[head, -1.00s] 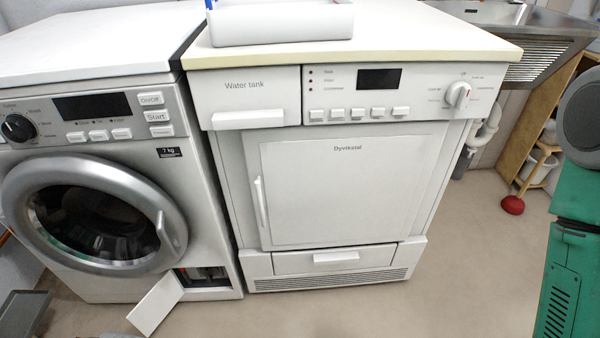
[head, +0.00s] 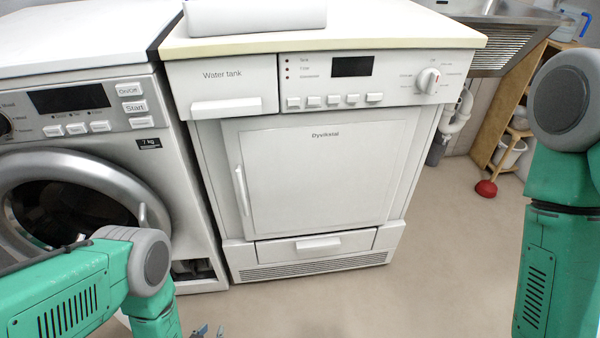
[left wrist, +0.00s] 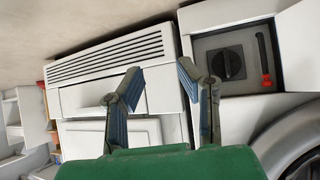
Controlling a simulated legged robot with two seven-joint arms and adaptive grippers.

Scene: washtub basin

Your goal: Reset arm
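My left arm (head: 110,275) is green with grey joints and comes in at the lower left of the head view, in front of the washing machine. Only the tips of my left gripper (head: 208,332) show at the bottom edge there. In the left wrist view my left gripper (left wrist: 157,82) has its two blue-padded fingers apart, with nothing between them. My right arm (head: 562,190) stands along the right edge of the head view. Its gripper is out of frame.
The washing machine (head: 130,115) stands left of the white dryer (head: 315,180), which has a closed door. In the left wrist view an open compartment (left wrist: 205,58) shows a black knob (left wrist: 228,63) and a red part. A red plunger (head: 486,188) stands right. Floor (head: 440,260) is clear before the dryer.

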